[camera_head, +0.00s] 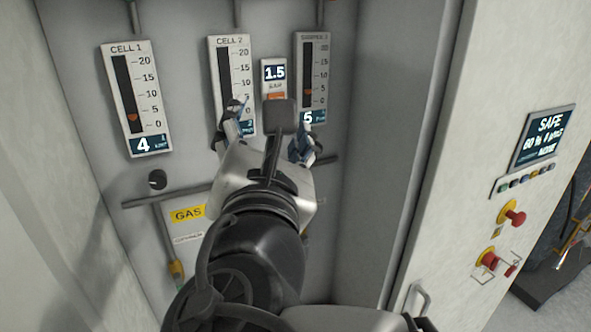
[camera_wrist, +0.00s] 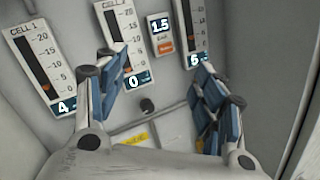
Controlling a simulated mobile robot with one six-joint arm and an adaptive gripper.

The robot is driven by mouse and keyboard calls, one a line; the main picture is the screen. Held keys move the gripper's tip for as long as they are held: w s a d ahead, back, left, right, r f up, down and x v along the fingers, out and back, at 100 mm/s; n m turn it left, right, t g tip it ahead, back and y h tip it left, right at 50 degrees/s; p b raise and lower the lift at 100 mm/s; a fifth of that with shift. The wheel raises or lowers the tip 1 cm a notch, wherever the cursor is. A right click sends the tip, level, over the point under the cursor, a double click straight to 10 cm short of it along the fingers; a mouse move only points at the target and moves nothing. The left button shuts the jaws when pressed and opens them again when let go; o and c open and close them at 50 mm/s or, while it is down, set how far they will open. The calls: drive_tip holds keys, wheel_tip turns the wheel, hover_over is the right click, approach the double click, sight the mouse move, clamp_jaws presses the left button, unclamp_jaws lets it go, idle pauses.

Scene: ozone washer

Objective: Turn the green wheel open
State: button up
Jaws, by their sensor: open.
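I cannot make out a green wheel in either view. My gripper (camera_head: 270,122) is open and empty, in front of the gauge panel near the CELL 2 gauge and the small 1.5 display. In the wrist view its blue-padded fingers (camera_wrist: 158,78) are spread wide, with a round black knob (camera_wrist: 147,104) showing between them, farther back. A similar black knob (camera_head: 157,179) sits on the wall below the CELL 1 gauge in the head view. My arm hides much of the lower wall.
Gauges CELL 1 (camera_head: 136,98) and CELL 2 (camera_head: 231,75) and a third gauge (camera_head: 312,75) hang on the recess wall. A cabinet on the right carries a SAFE screen (camera_head: 543,137) and a red button (camera_head: 514,214).

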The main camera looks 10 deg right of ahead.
drive_tip(key=d+f+m+g+h+b, duration=0.2)
drive_tip(key=d+f+m+g+h, duration=0.1)
drive_tip(key=d+f+m, duration=0.2)
wheel_tip(320, 180, down, 4)
drive_tip(key=shift+d+r+m, duration=0.2)
drive_tip(key=shift+d+m, duration=0.1)
drive_tip(key=shift+d, duration=0.95)
drive_tip(key=shift+s+b, duration=0.1)
drive_tip(key=shift+b, duration=0.2)
drive_tip(key=s+d+f+m+g+b, duration=0.3)
drive_tip(key=d+f+m, duration=0.1)
drive_tip(key=f, duration=0.4)
drive_tip(key=s+d+f+m+g+b, duration=0.3)
drive_tip(key=f+m, duration=0.2)
drive_tip(key=f, duration=0.3)
drive_tip(key=s+d+f+m+g+b, duration=0.3)
drive_tip(key=d+f+m, duration=0.1)
drive_tip(key=f, duration=0.4)
drive_tip(key=s+a+f+m+g+y+b, duration=0.1)
drive_tip(key=s+a+f+m+y+b, duration=0.1)
drive_tip(key=f+m, duration=0.3)
drive_tip(key=s+a+f+m+g+y+b, duration=0.1)
drive_tip(key=s+a+f+m+y+b, duration=0.1)
drive_tip(key=f, duration=0.6)
drive_tip(key=s+a+m+b, duration=0.1)
drive_tip(key=s+m+b, duration=0.1)
drive_tip(key=s+m, duration=0.1)
drive_tip(key=shift+a+f+m+b, duration=0.25)
drive_tip(key=shift+a+m+b, duration=0.15)
drive_tip(key=shift+m, duration=0.3)
